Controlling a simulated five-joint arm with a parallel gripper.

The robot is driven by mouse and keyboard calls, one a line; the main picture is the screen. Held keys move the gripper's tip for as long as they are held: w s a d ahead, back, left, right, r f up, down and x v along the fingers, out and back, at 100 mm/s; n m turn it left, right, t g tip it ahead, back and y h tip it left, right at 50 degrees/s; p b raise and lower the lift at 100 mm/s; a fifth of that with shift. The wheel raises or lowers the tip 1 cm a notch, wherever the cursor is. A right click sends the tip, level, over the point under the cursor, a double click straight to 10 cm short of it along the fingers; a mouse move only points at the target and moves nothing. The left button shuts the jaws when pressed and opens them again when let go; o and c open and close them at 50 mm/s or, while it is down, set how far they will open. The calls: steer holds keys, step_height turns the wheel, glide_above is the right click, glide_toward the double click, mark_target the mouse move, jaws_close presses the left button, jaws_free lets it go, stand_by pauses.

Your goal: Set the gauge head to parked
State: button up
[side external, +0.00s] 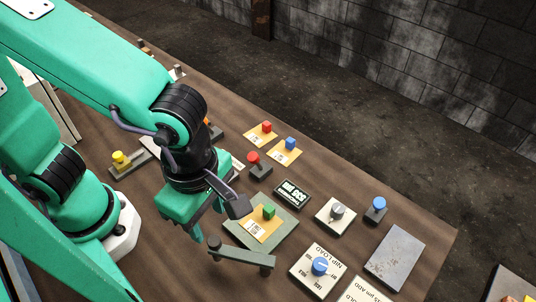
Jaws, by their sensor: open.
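No label reading gauge head or parked is legible. A dark grey-green bar (243,257) with a round knob at its left end lies near the front middle of the table; it may be the gauge head, but I cannot tell for sure. My gripper (217,220) points down above and just behind the bar's knob end. Its jaws are open, with one dark finger on the right and a green one on the left; nothing shows between them.
A grey plate (395,257) lies right.

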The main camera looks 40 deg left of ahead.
steer(key=shift+r, duration=0.35)
steer(key=shift+m, duration=0.3)
steer(key=m, duration=0.6)
steer(key=shift+m, duration=0.3)
steer(key=m, duration=2.3)
steer(key=shift+f, duration=0.1)
